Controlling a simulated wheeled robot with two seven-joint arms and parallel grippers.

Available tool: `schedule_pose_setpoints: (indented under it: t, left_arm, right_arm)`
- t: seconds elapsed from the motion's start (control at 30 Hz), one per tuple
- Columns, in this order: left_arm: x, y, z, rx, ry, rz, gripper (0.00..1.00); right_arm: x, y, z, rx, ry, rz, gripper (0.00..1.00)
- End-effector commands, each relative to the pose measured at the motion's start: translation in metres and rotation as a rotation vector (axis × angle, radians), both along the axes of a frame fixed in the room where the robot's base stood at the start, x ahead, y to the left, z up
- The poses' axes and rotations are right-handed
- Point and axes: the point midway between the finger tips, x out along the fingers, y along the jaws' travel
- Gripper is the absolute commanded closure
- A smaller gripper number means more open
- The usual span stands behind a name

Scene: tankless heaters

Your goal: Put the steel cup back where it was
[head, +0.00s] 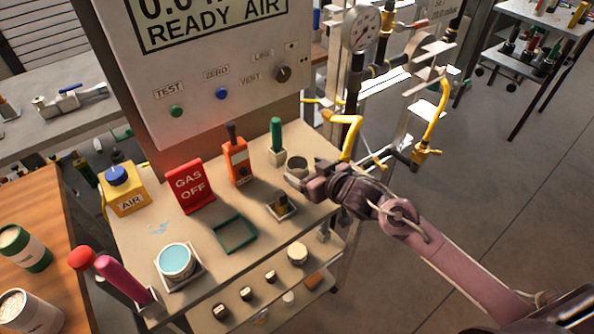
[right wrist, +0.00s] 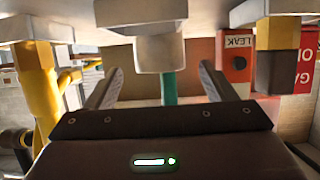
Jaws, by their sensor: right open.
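The steel cup (head: 297,166) stands upright near the right edge of the bench top, its dark opening facing up. My right gripper (head: 304,177) is open right beside the cup, on its near right side. My left gripper is not in view.
A green-handled tool in a pale block (head: 277,155) stands close behind the cup. An orange leak detector (head: 237,162), a red GAS OFF sign (head: 190,186) and an empty green square frame (head: 235,234) are to the left. Yellow pipes (head: 350,135) rise close behind my right gripper.

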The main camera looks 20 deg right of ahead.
Motion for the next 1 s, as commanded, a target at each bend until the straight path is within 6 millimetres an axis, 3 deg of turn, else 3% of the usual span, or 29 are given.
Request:
schedule_pose_setpoints:
  t: [0.3,0.57,1.0]
  left_arm:
    - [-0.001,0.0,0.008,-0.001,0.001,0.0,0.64]
    - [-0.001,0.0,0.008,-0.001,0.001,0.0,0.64]
    - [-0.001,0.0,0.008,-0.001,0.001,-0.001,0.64]
  right_arm:
    - [0.037,0.013,-0.013,0.001,-0.001,-0.001,0.23]
    - [0.039,0.014,-0.016,-0.001,0.0,0.0,0.23]
    - [0.039,0.014,-0.015,0.0,-0.001,0.0,0.78]
